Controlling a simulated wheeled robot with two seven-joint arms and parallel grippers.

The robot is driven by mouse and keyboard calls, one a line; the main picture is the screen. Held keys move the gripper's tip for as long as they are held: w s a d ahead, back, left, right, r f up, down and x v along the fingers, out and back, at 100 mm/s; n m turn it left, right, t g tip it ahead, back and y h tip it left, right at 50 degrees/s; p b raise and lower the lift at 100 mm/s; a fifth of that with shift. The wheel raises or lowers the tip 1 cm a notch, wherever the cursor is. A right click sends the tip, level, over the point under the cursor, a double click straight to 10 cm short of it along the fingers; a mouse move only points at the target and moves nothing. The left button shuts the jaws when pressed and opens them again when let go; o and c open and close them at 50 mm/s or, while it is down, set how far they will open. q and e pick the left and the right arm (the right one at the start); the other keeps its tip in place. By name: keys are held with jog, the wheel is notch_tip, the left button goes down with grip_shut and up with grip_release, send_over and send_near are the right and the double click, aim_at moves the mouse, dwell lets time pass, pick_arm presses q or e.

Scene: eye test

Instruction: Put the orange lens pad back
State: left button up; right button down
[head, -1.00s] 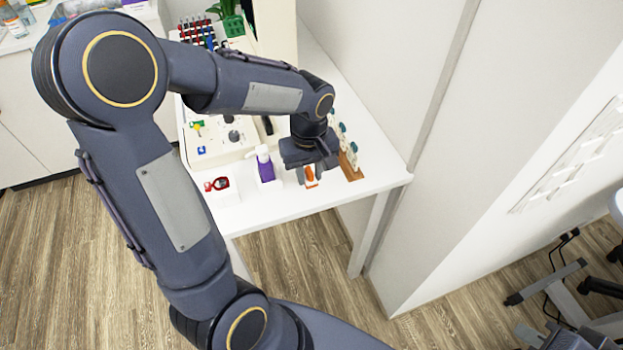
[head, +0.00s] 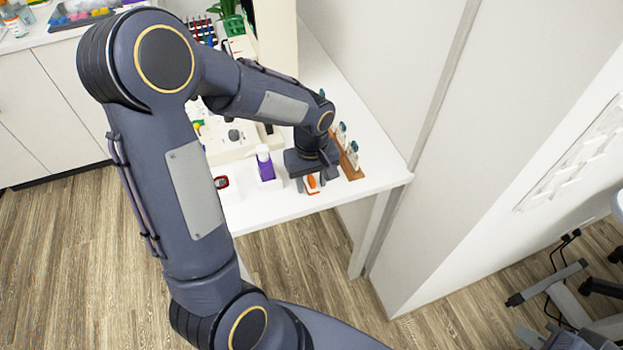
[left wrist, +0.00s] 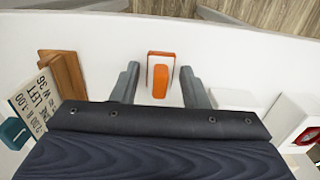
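The orange lens pad (left wrist: 160,81) shows in the left wrist view as a small orange oblong on a white, orange-edged block. It also shows in the head view (head: 311,183), near the front edge of the white table (head: 272,210). My left gripper (left wrist: 159,70) is open, with one finger on each side of the pad and block. Gaps show between the fingers and the block, so it holds nothing. In the head view, the left gripper (head: 311,180) hangs over the pad and partly covers it. My right gripper is not in view.
A red-rimmed item (head: 221,182) is partly hidden by my arm. The table's front strip is clear.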

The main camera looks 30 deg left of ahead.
aim_at(311, 179)
pick_arm(q)
jog(key=shift+o, duration=0.6)
jog(key=shift+r, duration=0.1)
jog(key=shift+r+p, duration=0.3)
jog(key=shift+p, duration=0.05)
notch_tip(311, 179, up, 11)
jog(key=s+d+r+m+t+h, duration=0.1)
jog(key=s+m, duration=0.3)
jog(key=s, duration=0.4)
jog(key=s+d+r+m+t+h, duration=0.1)
jog(key=s+d+m+t+h, duration=0.1)
jog(key=s, duration=0.7)
jog(key=d+m+t, duration=0.1)
jog(key=m+t, duration=0.1)
jog(key=shift+t+h+p, duration=0.3)
jog(key=shift+h+p, duration=0.1)
jog(key=shift+r, duration=0.1)
notch_tip(311, 179, up, 2)
jog(key=shift+r+p, duration=0.2)
jog(key=shift+p, duration=1.05)
